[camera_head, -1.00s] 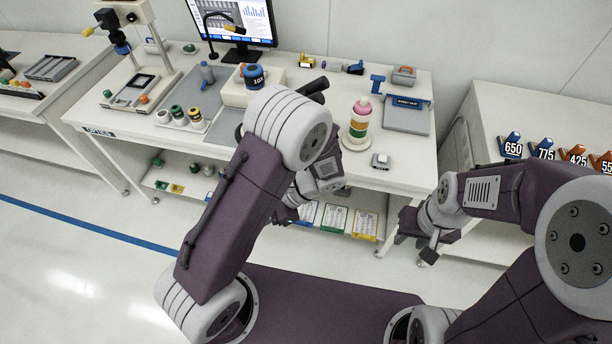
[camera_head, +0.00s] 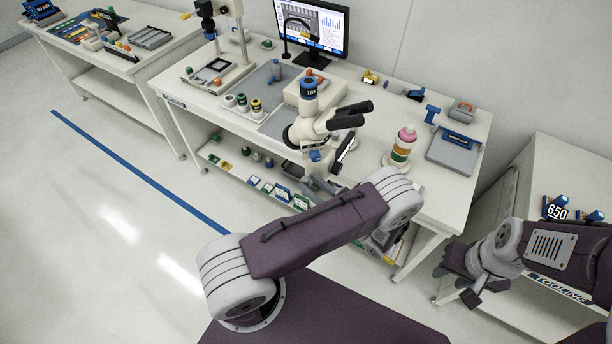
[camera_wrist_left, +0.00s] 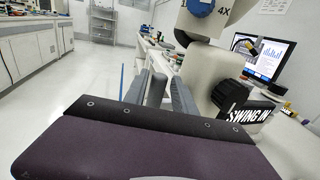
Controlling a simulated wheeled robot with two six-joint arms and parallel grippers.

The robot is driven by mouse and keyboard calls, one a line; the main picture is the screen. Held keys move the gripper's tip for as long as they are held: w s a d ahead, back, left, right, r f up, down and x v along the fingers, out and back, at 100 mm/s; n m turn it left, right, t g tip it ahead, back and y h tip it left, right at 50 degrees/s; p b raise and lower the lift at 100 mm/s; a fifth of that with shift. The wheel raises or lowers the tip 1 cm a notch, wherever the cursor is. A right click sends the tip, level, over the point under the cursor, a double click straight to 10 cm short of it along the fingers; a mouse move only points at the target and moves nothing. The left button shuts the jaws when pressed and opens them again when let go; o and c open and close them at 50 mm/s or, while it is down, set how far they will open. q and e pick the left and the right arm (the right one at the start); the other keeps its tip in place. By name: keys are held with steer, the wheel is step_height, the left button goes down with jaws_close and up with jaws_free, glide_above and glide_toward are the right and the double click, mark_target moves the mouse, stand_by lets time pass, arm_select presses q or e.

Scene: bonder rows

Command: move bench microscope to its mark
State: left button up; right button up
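The bench microscope (camera_head: 325,122) is cream-white with black eyepieces and a blue ring marked 10X. It stands upright on the middle bench, by its front edge. In the left wrist view the microscope (camera_wrist_left: 205,75) fills the right side, with a SWING IN label. My left gripper (camera_head: 318,185) is at the bench front below the microscope, partly hidden by its own arm. In the wrist view my left gripper (camera_wrist_left: 168,95) has its fingers apart with nothing between them, beside the microscope. My right gripper (camera_head: 458,280) is open and empty, right of the bench. I cannot make out the mark.
A grey mat (camera_head: 262,78) lies left of the microscope. A stack of coloured rings (camera_head: 402,148) stands to its right, and a grey-blue case (camera_head: 453,152) beyond. A monitor (camera_head: 312,28) stands behind. Another bench (camera_head: 575,185) is at the right.

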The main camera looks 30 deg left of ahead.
arm_select(q)
steer(key=shift+x, duration=1.35)
jaws_close()
stand_by(0.3)
